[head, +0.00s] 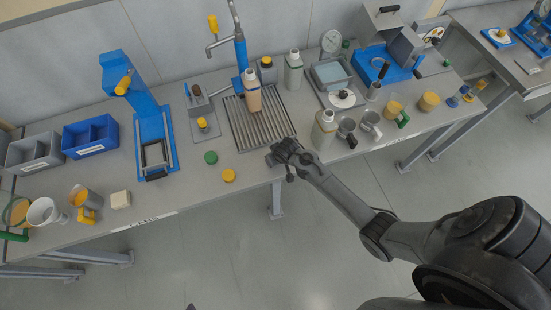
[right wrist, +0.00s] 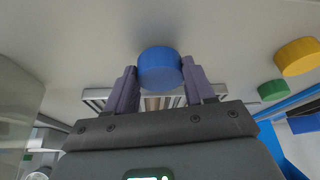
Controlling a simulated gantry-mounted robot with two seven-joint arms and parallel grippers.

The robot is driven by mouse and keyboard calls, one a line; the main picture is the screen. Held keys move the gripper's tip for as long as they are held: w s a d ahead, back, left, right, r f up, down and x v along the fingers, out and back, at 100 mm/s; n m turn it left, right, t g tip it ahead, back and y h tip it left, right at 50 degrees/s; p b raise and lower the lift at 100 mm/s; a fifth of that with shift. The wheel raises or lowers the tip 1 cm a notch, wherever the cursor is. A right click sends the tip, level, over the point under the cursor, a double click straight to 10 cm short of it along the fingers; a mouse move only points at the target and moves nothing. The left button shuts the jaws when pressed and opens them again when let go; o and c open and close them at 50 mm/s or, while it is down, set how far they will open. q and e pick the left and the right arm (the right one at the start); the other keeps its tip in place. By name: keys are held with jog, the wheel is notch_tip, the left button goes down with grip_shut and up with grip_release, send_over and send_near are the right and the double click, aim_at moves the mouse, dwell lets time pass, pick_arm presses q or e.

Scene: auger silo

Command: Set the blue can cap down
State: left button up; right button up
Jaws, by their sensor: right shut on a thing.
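The blue can cap (right wrist: 160,68) is between the fingertips of my right gripper (right wrist: 160,85), which is shut on it, in the right wrist view. In the head view my right gripper (head: 281,152) is at the front edge of the bench, just in front of the slatted drain tray (head: 238,135). The cap is hidden there by the gripper. I cannot tell whether the cap touches the bench top. My left gripper is not in view.
A green cap (head: 211,157) and a yellow cap (head: 228,175) lie left of my right gripper. A white bottle (head: 323,131) and metal mugs (head: 347,129) stand to its right. A tan bottle (head: 252,94) stands on the drain tray. Bare bench lies between the yellow cap and gripper.

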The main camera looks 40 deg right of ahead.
jog(key=shift+f, duration=0.4)
jog(key=shift+f, duration=0.15)
jog(key=o, duration=1.3)
jog(key=shift+c, duration=0.2)
